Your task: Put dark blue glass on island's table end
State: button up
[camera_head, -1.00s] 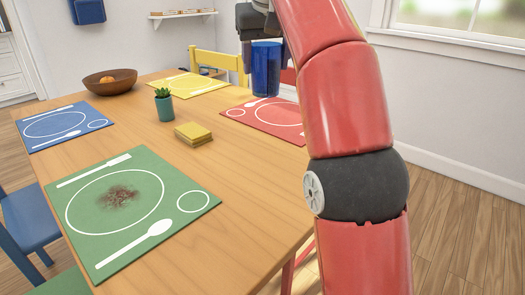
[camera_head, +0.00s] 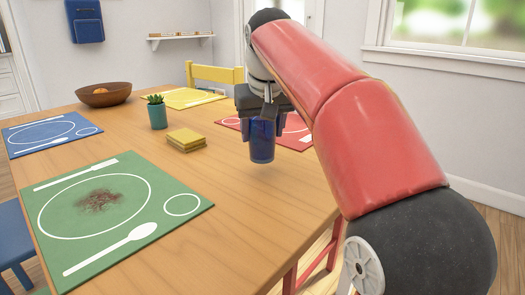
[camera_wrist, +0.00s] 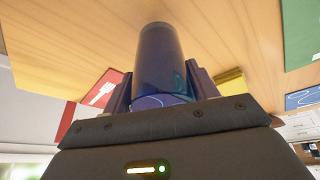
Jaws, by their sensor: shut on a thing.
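The dark blue glass (camera_head: 262,146) is upright between the fingers of my gripper (camera_head: 263,122), near the table's right edge, in front of the red placemat. My gripper is shut on it. In the wrist view the glass (camera_wrist: 160,60) sits between the two fingers (camera_wrist: 158,92) with the wooden tabletop beyond it. I cannot tell whether its base touches the table. The wooden table (camera_head: 215,215) has bare wood on its near right part, beside the green placemat.
The green placemat (camera_head: 165,232) has a dark crumb-like stain (camera_head: 98,200). Yellow napkins (camera_head: 186,140), a potted plant (camera_head: 157,112), a brown bowl (camera_head: 104,94), and blue (camera_head: 28,142), yellow (camera_head: 160,99) and red (camera_head: 297,137) placemats are on the table. A yellow chair (camera_head: 205,73) stands behind.

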aim_at(262, 144)
jog(key=shift+f+b, duration=0.5)
jog(key=shift+f, duration=1.25)
jog(key=o, duration=1.1)
jog(key=shift+f, duration=0.15)
